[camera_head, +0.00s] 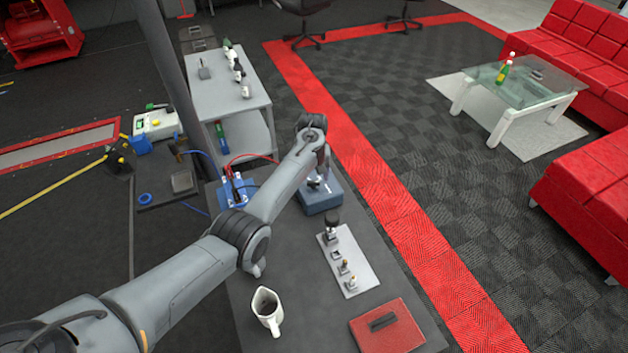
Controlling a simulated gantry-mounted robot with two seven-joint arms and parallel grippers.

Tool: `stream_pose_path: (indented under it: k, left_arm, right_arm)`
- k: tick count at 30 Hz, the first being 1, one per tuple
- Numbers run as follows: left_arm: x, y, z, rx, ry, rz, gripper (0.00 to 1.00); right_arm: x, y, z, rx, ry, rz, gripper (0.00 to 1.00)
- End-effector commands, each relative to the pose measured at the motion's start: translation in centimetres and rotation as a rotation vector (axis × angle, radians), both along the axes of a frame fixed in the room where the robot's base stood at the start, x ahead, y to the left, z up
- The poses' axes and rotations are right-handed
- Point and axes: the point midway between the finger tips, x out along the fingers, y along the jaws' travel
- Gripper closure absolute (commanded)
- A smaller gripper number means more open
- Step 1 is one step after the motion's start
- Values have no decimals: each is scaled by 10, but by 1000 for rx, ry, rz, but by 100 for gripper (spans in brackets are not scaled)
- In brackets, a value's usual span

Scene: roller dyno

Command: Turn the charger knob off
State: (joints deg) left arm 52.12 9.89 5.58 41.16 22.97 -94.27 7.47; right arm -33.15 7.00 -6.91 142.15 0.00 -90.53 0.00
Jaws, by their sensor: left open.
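A blue box (321,201), which looks like the charger, sits on the dark bench top. My left arm reaches across the bench from the lower left, and its left gripper (317,184) points down just over the top of the box. The gripper is open. The wrist and fingers cover most of the box's top, so the knob and its setting cannot be made out. Whether the fingers touch the knob cannot be told. My right gripper is not in view.
A smaller blue unit with red and blue cables (233,190) stands left of the box. A light plate with several levers (348,261), a white pitcher (267,309) and a red case (387,327) are nearer on the bench. A grey cart (233,92) stands behind.

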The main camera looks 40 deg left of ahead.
Motion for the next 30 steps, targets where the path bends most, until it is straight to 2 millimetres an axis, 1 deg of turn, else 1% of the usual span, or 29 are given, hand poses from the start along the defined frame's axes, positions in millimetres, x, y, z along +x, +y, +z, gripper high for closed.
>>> stream_pose_path:
  k: [1, 6, 10, 18, 20, 27, 29, 30]
  left_arm:
    - [0, 0, -8, -1, 1, 0, 28]
    - [0, 0, -21, -1, 1, 0, 28]
    - [0, 0, -26, 0, -1, -1, 28]
    - [0, 0, -26, 0, -1, -1, 28]
    - [0, 0, -26, 1, -1, -1, 35]
    - [0, 0, -26, 1, -1, -1, 72]
    - [0, 0, -26, 1, -1, -1, 81]
    - [0, 0, -26, 1, -1, -1, 84]
  right_arm:
    - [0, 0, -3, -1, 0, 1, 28]
    - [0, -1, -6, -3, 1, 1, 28]
    - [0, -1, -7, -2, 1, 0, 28]
    - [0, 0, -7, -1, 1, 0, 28]
    - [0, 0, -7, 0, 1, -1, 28]
    - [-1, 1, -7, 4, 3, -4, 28]
    - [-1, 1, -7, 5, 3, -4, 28]
    - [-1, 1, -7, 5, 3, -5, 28]
